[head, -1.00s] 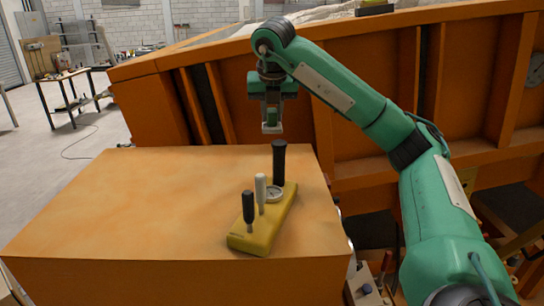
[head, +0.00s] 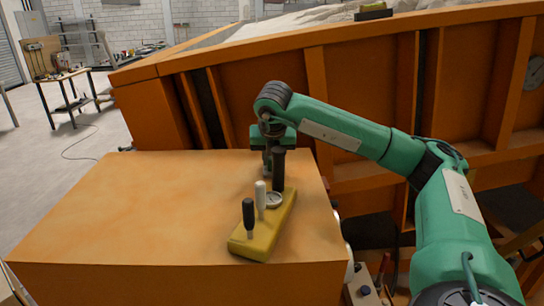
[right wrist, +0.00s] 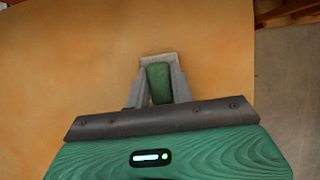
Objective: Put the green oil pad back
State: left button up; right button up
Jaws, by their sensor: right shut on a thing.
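My right gripper (head: 267,165) is low over the far right part of the orange box top (head: 150,200), just behind the tall black lever. The lever partly covers it in the head view. In the right wrist view the gripper (right wrist: 158,76) is shut on the green oil pad (right wrist: 158,84), which sits upright between the two grey fingers. A pale patch shows at the fingertips. Whether the pad touches the box top cannot be told. My left gripper is not in view.
A yellow control block (head: 262,232) with a black lever (head: 278,170), a white lever, a shorter black lever and a round gauge (head: 273,199) stands close in front of the gripper. The orange sandbed wall (head: 360,90) rises behind. The box top's left side is clear.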

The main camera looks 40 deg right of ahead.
jog(key=o, duration=0.5)
jog(key=shift+f, duration=0.15)
jog(key=o, duration=0.5)
jog(key=shift+c, duration=0.2)
jog(key=shift+r, duration=0.3)
jog(key=b+v, duration=0.1)
jog(key=v, duration=1)
jog(key=shift+r, duration=0.35)
